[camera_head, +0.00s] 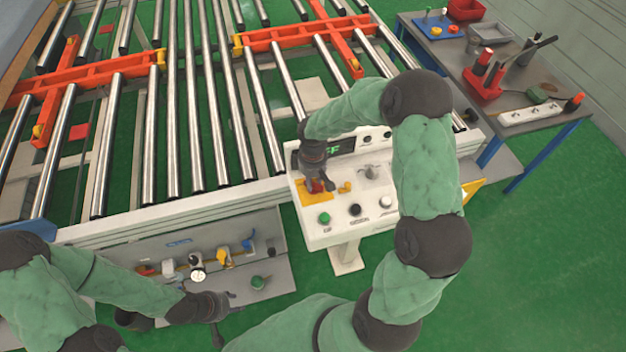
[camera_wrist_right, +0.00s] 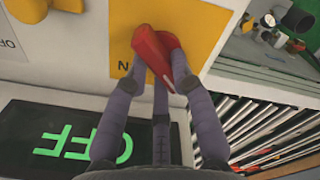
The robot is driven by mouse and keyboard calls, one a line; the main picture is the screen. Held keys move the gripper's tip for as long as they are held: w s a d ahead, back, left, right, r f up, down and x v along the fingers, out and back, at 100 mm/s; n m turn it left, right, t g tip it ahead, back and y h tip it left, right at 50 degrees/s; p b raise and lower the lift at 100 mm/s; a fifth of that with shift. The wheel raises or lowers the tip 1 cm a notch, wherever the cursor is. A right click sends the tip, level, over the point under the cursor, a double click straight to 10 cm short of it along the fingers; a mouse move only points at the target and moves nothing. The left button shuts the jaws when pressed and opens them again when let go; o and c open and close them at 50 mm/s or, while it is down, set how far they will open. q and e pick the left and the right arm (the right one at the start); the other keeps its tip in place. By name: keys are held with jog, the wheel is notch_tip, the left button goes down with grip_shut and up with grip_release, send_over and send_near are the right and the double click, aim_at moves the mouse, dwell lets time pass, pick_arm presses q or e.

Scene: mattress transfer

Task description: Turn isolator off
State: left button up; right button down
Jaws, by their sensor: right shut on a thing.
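The isolator is a red rotary handle (camera_wrist_right: 153,52) on a yellow plate (camera_wrist_right: 206,28), on the white control panel (camera_head: 319,235). In the right wrist view, my right gripper (camera_wrist_right: 157,68) has its dark fingers around the red handle and is shut on it. The handle lies slanted across the plate; part of an ON mark shows beside it, and an OFF mark is at the left edge. A black display (camera_wrist_right: 60,146) reads OFF in green. In the head view my right gripper (camera_head: 318,186) partly hides the handle. My left gripper (camera_head: 222,317) is low at the left, apart from the panel; its finger opening is unclear.
Green, black and white buttons (camera_head: 385,202) line the panel's front. A roller conveyor (camera_head: 190,100) with orange frames is behind it. A lower box with valves and gauges (camera_head: 270,225) is near my left arm. A workbench (camera_head: 445,50) with tools stands at the upper right.

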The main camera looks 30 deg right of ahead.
jog(key=c, duration=1)
grip_release()
jog(key=shift+c, duration=0.2)
notch_tip(320, 180, up, 12)
